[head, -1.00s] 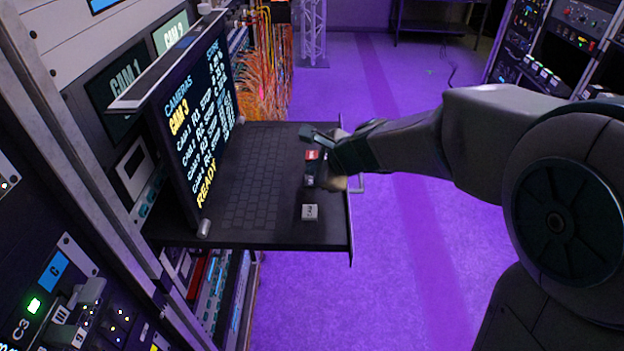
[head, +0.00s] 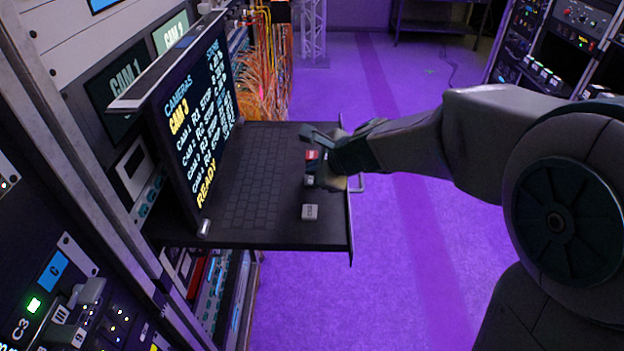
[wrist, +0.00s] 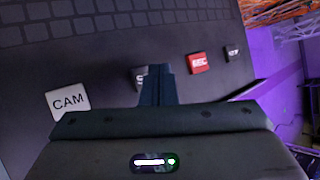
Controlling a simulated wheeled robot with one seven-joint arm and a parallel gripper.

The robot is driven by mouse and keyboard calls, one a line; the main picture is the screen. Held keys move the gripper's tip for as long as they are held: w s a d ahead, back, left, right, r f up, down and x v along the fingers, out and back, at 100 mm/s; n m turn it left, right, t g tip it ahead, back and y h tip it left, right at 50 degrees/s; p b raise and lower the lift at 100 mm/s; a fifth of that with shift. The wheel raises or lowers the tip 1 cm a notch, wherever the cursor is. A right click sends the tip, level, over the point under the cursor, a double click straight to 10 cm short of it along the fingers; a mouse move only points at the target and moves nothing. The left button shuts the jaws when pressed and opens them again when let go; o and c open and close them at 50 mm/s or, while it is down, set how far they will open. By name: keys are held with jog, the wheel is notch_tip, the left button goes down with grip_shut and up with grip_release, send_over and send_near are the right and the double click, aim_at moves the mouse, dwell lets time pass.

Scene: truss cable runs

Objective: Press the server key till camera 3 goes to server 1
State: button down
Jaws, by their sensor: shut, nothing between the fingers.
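The server key (wrist: 139,76) is a pale key between the CAM key (wrist: 68,101) and the red REC key (wrist: 199,63). Most of it is hidden behind my fingers in the wrist view. My gripper (wrist: 158,72) is shut and empty, its fingertips over or right beside the server key. I cannot tell whether they touch it. In the head view my gripper (head: 318,182) is low over the key row on the pull-out tray. The screen (head: 190,115) reads CAMERAS, with CAM 3 in yellow at the top, several camera rows, and READY in yellow below.
The keyboard (head: 262,170) lies flat on the tray (head: 280,236), left of the key row. Another small dark key (wrist: 233,53) sits beyond REC. A rack with monitors stands at left, another rack at right. The purple floor right of the tray is clear.

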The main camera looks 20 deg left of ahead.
jog(key=shift+f+b, duration=0.35)
jog(key=shift+f, duration=0.05)
jog(key=shift+f+b, duration=0.4)
jog(key=shift+b, duration=0.05)
dwell(0.5)
dwell(0.3)
jog(key=shift+r+p, duration=0.75)
jog(key=shift+r, duration=0.05)
notch_tip(320, 180, up, 5)
jog(key=p, duration=0.5)
jog(key=shift+r, duration=0.1)
dwell(2.4)
